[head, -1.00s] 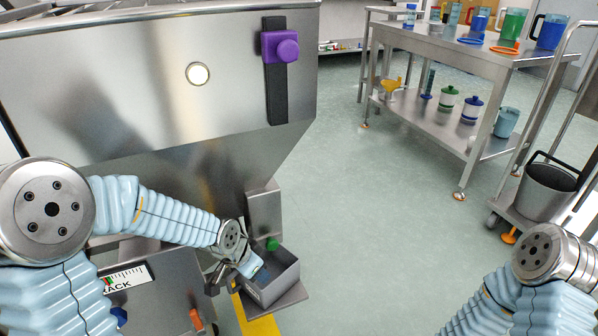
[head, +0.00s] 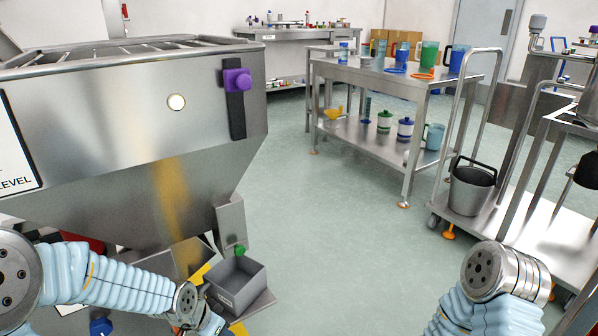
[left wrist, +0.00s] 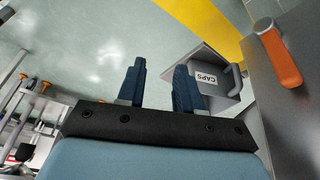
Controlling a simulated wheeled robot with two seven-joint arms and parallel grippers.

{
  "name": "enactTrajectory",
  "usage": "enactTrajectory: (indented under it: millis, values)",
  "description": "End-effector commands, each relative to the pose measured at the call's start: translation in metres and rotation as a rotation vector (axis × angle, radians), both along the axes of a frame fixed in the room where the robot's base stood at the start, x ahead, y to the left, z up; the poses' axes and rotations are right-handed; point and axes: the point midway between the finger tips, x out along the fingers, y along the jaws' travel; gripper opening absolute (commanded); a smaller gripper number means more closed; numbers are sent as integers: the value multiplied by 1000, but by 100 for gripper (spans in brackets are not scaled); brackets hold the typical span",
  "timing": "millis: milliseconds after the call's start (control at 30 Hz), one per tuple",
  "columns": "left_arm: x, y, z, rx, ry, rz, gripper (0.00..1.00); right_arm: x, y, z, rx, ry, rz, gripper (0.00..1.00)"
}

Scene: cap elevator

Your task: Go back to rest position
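My left gripper (left wrist: 158,85) is open in the left wrist view, with a gap between its two dark blue fingers and nothing between them. The grey metal bin (left wrist: 222,66) labelled CAPS lies beyond the right finger. In the head view the bin (head: 259,289) sits under the chute at lower centre and looks empty where I can see inside. My left arm (head: 105,282) comes in low at the left, its wrist beside the bin, and its fingers are not clear there. My right arm (head: 500,275) is at lower right; its gripper is out of view.
A steel hopper (head: 110,110) with a purple knob (head: 238,80) fills the left. An orange handle (left wrist: 277,53) is close to the left gripper's right side. A steel cart (head: 385,85) with mugs and a trolley with a bucket (head: 470,188) stand right. The floor between is clear.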

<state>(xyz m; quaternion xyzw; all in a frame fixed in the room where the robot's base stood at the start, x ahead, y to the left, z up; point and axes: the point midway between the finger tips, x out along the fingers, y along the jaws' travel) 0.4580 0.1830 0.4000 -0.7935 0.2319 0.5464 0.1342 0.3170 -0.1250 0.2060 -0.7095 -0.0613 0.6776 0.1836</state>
Motion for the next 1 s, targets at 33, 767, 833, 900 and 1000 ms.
enactTrajectory:
  millis: [33,767,833,900,1000]
  values:
    - [-3,-2,-3,-10,16,16,35,-1,0,6,0,1,0,43]
    - [-138,-64,-109,-237,406,582,35,-4,8,80,8,4,15,43]
    - [-144,-66,-113,-242,418,610,35,-4,8,81,8,4,16,43]
    - [-146,-67,-115,-244,422,619,35,-4,8,80,8,4,16,43]
    - [-146,-67,-115,-245,420,618,35,-4,8,79,8,4,16,43]
